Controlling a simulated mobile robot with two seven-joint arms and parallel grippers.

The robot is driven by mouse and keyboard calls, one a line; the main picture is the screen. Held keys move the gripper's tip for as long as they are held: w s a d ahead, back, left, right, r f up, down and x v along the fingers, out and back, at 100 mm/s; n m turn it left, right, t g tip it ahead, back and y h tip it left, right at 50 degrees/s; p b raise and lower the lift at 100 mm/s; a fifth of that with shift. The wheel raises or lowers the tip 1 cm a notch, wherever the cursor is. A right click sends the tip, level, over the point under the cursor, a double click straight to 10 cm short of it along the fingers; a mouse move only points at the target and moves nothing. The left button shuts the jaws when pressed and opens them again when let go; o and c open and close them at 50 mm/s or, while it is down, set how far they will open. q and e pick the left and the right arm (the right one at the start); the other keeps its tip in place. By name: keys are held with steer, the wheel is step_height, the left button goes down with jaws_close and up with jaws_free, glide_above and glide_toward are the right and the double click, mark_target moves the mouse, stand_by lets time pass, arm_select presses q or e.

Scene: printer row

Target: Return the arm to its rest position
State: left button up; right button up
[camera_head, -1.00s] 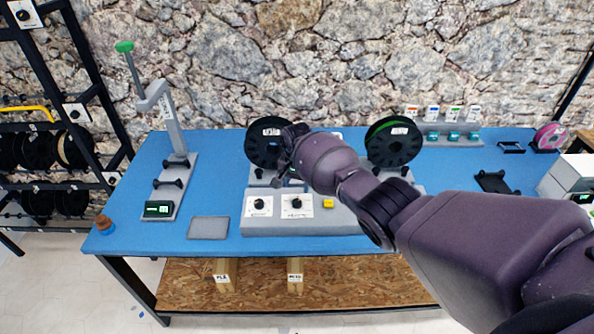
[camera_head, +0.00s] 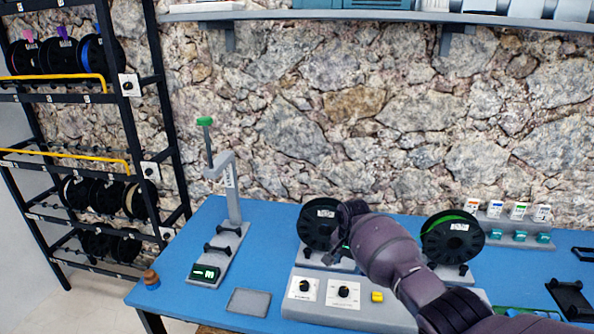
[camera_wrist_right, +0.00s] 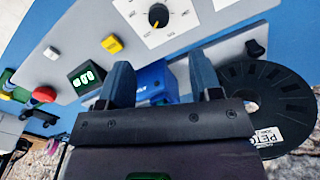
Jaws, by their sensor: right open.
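My right arm reaches in from the lower right of the head view. Its gripper (camera_head: 342,243) is beside the left black spool (camera_head: 317,224), above the grey machine on the blue table, and covers part of the spool's right side. In the wrist view the two dark fingers of this gripper (camera_wrist_right: 163,80) are apart. A blue part (camera_wrist_right: 153,82) of the machine shows behind the gap between them; nothing is seen gripped. The same black spool, labelled PETG (camera_wrist_right: 285,100), lies to the right of the fingers. My left gripper is not in view.
The grey machine (camera_head: 318,312) has knobs and a yellow button (camera_head: 377,296). A second spool with green filament (camera_head: 433,241) stands right of the arm. A grey post stand (camera_head: 234,200) is at left on the blue table (camera_head: 270,268). A black rack (camera_head: 128,140) stands far left; a shelf (camera_head: 400,17) runs above.

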steer(key=w+a+r+n+t+y, duration=0.2)
steer(key=w+a+r+n+t, duration=0.3)
steer(key=w+r+t, duration=0.4)
arm_select(q)
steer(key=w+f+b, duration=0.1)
steer(key=b, duration=0.1)
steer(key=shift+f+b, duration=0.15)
steer(key=shift+b, duration=0.2)
arm_select(e)
steer(key=s+d+f+n+t, duration=0.1)
steer(key=s+d+f, duration=0.3)
steer(key=s, duration=1.1)
steer(key=s+d+f+n+h, duration=0.1)
steer(key=s+d+f, duration=0.3)
steer(key=s+f, duration=0.5)
steer(key=s+d+f+n+t+h, duration=0.1)
steer(key=s+d+f, duration=0.3)
steer(key=s, duration=1.8)
step_height(320, 180, down, 2)
steer(key=shift+s+d+f+t, duration=0.25)
steer(key=shift+s+d+t, duration=0.05)
